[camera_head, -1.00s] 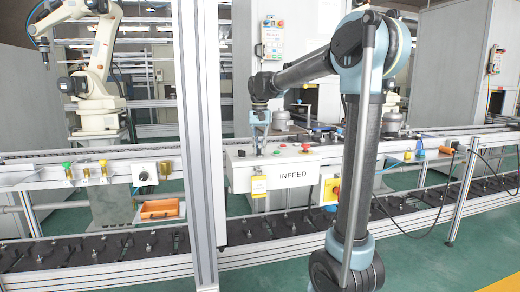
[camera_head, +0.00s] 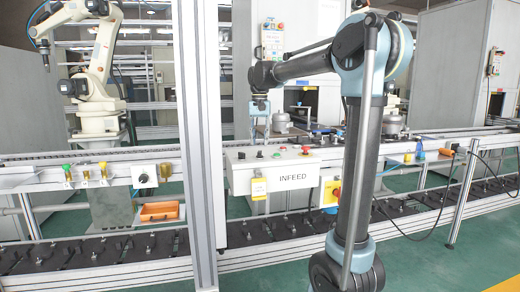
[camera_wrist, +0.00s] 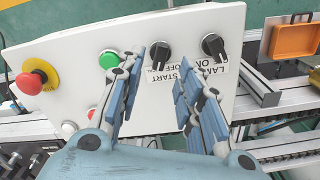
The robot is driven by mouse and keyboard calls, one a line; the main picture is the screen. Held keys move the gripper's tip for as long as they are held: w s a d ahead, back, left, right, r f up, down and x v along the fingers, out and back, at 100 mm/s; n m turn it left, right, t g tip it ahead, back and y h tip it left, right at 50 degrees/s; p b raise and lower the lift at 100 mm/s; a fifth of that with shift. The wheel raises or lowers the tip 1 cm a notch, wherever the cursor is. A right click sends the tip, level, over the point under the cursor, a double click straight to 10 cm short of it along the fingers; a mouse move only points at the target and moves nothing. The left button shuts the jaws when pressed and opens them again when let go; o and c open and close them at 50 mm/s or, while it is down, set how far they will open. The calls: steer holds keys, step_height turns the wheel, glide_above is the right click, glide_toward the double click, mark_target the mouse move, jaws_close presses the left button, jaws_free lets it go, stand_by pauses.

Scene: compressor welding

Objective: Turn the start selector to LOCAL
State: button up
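The INFEED control box (camera_head: 290,178) stands at the line in the head view. In the wrist view its sloped panel (camera_wrist: 70,60) appears upside down. The start selector (camera_wrist: 160,54), a black knob, sits by the label reading START; its LOCAL mark is not readable. A second black knob, the lamp selector (camera_wrist: 214,46), is to its right. My gripper (camera_wrist: 158,70) is open and empty, with its blue-padded fingers spread either side of the start selector in the picture. In the head view my gripper (camera_head: 260,108) hangs above the panel, apart from it.
A green button (camera_wrist: 109,59) and a red emergency stop (camera_wrist: 33,80) are on the same panel. A red button is partly hidden behind my left finger. An orange tray (camera_wrist: 294,38) lies beyond the panel. The conveyor rail runs behind the box.

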step_height(320, 180, up, 8)
steer(key=shift+f, duration=0.25)
stand_by(0.5)
steer(key=s+d+f+n+t, duration=0.1)
steer(key=s+d+f, duration=0.8)
steer(key=s+f, duration=0.25)
steer(key=s+d+f+t, duration=0.1)
steer(key=s+d+f, duration=0.9)
steer(key=s+f, duration=0.15)
steer(key=s+d+f, duration=0.2)
steer(key=s+f, duration=0.7)
steer(key=f, duration=0.3)
steer(key=shift+s+d, duration=0.2)
steer(key=shift+d, duration=0.15)
steer(key=shift+f, duration=0.1)
steer(key=shift+w+f, duration=0.2)
steer(key=shift+w, duration=0.3)
